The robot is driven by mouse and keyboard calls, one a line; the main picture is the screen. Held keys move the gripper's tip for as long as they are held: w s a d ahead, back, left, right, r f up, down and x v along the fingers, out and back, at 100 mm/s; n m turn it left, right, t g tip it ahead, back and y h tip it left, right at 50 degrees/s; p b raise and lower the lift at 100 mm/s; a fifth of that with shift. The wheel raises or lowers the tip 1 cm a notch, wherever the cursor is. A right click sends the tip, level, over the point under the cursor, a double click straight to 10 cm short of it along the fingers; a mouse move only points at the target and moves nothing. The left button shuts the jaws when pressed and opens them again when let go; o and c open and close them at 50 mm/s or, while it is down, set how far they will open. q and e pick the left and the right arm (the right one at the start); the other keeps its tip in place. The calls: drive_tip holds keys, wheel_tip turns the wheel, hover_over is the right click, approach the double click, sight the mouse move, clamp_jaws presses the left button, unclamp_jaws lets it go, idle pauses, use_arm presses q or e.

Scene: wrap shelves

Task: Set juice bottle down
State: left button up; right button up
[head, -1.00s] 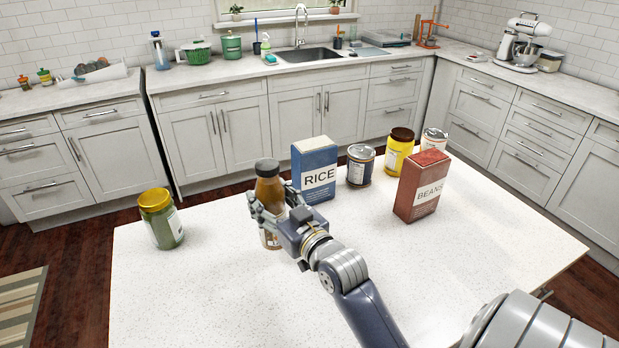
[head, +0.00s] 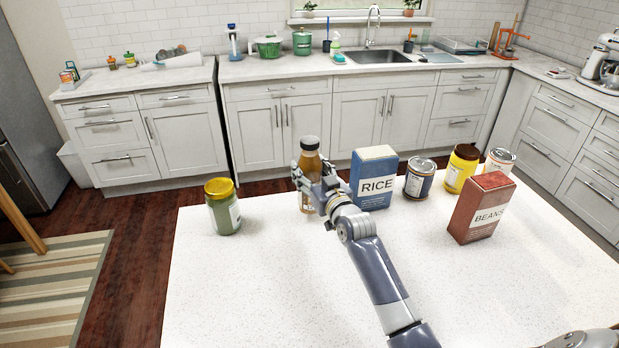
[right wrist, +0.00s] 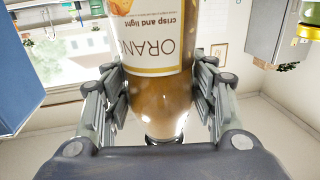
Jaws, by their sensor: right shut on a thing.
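The juice bottle (head: 310,163) has orange-brown contents and a dark cap. It stands upright near the far edge of the white island top (head: 260,290), left of the blue rice box (head: 373,178). My right gripper (head: 312,186) is shut around the bottle's body. In the right wrist view, the bottle (right wrist: 155,95) sits between both fingers (right wrist: 158,100), its orange label showing upside down. The bottle's base is at or very near the island top; I cannot tell if it touches. My left gripper is not in view.
A green jar with yellow lid (head: 222,208) stands to the left. Right of the rice box are a dark can (head: 419,180), a yellow jar (head: 460,170), another can (head: 498,162) and a red beans box (head: 482,208).

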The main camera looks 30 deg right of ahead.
sight(310, 179)
drive_tip(key=shift+w+d+r, duration=0.1)
drive_tip(key=shift+w, duration=0.25)
wheel_tip(310, 179, down, 2)
drive_tip(key=shift+s+p, duration=0.1)
drive_tip(key=shift+p, duration=0.25)
drive_tip(key=shift+f, duration=0.65)
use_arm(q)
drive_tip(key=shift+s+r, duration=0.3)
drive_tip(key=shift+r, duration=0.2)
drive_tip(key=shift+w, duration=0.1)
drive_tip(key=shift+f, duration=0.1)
use_arm(e)
drive_tip(key=shift+f, duration=0.15)
drive_tip(key=o, duration=1.6)
drive_tip(key=shift+f, duration=0.15)
